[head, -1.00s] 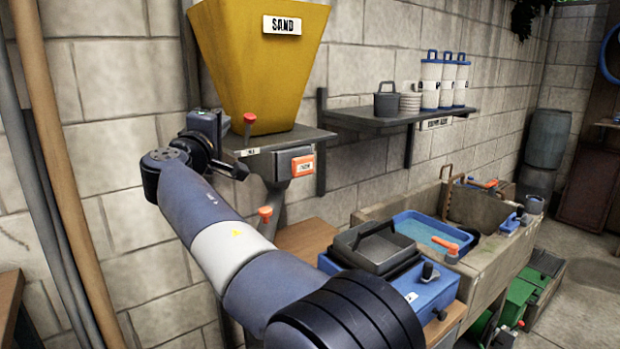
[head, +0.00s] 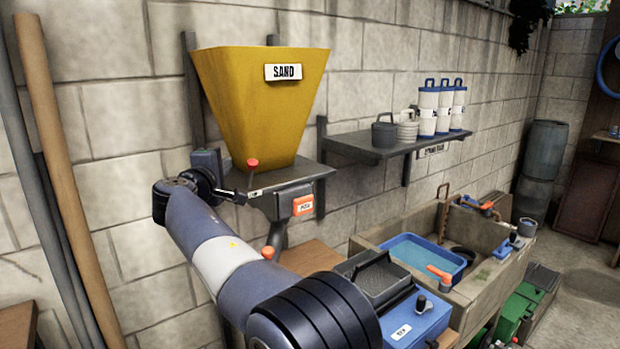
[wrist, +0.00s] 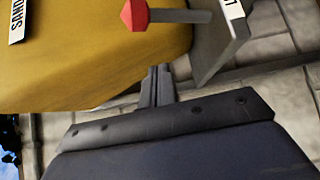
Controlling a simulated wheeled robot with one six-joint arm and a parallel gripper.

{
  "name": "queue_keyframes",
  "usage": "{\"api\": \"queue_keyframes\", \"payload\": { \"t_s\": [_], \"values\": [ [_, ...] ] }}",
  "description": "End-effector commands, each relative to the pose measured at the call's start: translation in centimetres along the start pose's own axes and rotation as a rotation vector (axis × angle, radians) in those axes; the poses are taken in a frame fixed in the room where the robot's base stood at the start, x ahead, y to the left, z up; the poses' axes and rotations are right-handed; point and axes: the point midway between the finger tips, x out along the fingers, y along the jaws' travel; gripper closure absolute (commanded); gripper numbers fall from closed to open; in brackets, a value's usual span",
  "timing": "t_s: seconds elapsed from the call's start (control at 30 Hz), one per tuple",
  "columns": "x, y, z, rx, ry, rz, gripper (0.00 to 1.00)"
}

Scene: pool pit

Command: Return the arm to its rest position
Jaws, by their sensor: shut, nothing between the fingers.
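My arm reaches from the bottom of the head view up and left toward the yellow sand hopper (head: 260,105). My gripper (head: 238,197) is shut and empty, in front of the hopper's grey stand and just below a red-knobbed lever (head: 252,163). In the wrist view, my gripper's dark fingers (wrist: 157,72) are together with nothing between them. The yellow hopper (wrist: 90,60) and the red knob (wrist: 134,15) show above them there. Whether the fingers touch the stand cannot be told.
A shelf (head: 385,147) with blue-and-white canisters stands right of the hopper. Below are a blue box with a grey tray (head: 378,280), a stone sink (head: 480,290) and a blue basin (head: 420,255). Wooden and grey poles (head: 65,180) lean at the left. Open floor shows at far right.

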Motion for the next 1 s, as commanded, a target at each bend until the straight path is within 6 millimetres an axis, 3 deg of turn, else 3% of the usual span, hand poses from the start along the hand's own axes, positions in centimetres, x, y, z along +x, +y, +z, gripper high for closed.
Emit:
{"api": "queue_keyframes", "payload": {
  "t_s": [1.0],
  "values": [
    [3.2, 0.4, -1.3, -0.186, 0.011, -0.194, 1.0]
  ]
}}
